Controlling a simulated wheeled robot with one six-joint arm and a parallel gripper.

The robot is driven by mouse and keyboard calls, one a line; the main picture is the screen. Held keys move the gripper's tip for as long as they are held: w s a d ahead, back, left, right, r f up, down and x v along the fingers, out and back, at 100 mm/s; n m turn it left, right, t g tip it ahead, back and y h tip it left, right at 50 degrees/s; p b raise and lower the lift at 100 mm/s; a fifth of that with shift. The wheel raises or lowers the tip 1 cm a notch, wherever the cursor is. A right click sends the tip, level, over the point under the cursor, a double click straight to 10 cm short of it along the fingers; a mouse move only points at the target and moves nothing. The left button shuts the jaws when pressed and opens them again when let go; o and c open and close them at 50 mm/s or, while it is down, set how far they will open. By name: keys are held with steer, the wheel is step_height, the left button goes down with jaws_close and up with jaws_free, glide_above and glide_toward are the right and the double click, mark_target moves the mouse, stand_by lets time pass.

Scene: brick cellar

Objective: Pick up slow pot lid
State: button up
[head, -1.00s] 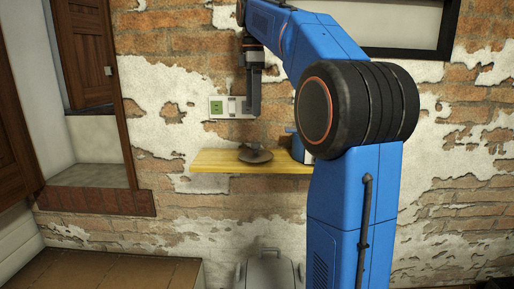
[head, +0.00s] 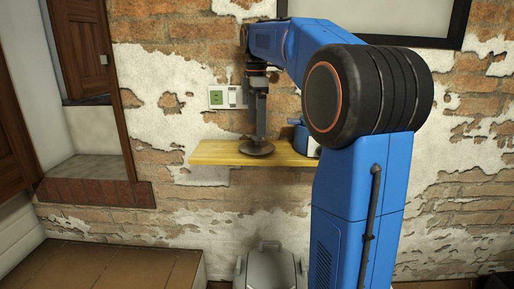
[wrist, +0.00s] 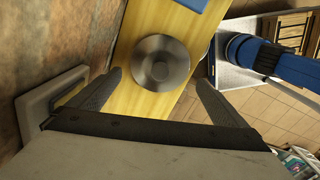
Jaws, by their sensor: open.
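The slow pot lid (head: 257,149) is a round, dark metal lid lying on a yellow wooden wall shelf (head: 215,153). In the wrist view the lid (wrist: 150,72) shows from above with its round knob at its middle. My gripper (head: 257,138) points down over the lid in the head view and hides its knob there. In the wrist view my gripper (wrist: 158,82) is open, with one finger on each side of the lid and nothing held. I cannot tell how small the gap above the lid is.
A blue object (head: 303,137) stands on the shelf right of the lid. A grey bin-like container (head: 269,270) stands below the shelf. The shelf's left end is clear.

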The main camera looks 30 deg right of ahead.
mark_target(257, 138)
steer(key=shift+f, duration=2.95)
steer(key=shift+s, duration=0.1)
steer(key=c, duration=1.7)
steer(key=shift+f, duration=0.1)
jaws_close()
